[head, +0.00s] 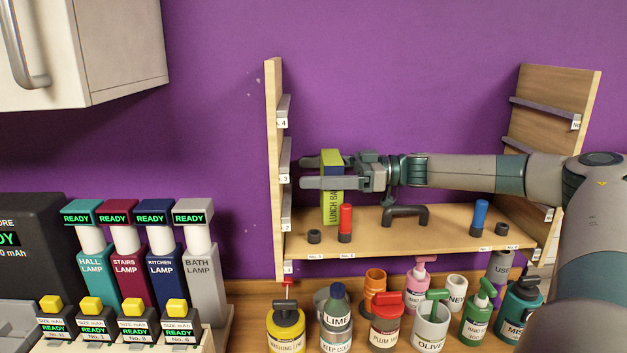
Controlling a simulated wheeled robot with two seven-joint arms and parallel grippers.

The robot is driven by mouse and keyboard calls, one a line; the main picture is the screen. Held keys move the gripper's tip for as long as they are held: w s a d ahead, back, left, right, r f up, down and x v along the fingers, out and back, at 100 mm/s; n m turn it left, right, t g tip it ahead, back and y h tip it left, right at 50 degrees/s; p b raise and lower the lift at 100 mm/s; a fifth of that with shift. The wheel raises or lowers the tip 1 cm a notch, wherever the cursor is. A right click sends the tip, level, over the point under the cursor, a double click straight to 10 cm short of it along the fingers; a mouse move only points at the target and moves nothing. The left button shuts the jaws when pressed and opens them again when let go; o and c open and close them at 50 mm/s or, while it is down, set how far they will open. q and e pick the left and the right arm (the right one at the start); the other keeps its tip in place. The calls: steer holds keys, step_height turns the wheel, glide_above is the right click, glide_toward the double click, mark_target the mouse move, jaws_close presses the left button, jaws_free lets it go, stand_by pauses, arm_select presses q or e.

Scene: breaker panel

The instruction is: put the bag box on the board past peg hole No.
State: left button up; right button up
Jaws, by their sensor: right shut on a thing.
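The bag box (331,208), yellow-green with a dark "LUNCH BA…" label, stands upright between the fingers of my right gripper (308,172), which is shut on it. The fingers point left, and their tips reach past the box close to the left side panel. The board (450,226) is a wooden shelf. The box's lower end is over its left part; I cannot tell whether it touches. A short dark ring (314,236) and a red peg (345,222) stand close to the box's lower end. Small labels on the board's front edge are too small to read surely. My left gripper is out of view.
A dark handle (405,215), a blue peg (480,217) and another dark ring (501,229) stand further right on the board. Slotted side panels (274,150) (555,95) flank it. Several bottles crowd below; lamp boxes (131,265) stand at left.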

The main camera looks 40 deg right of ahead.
steer(key=shift+w+f, duration=0.15)
steer(key=shift+f, duration=1.05)
steer(key=shift+f, duration=0.15)
steer(key=o, duration=1)
steer(key=shift+r, duration=0.2)
steer(key=shift+p, duration=0.3)
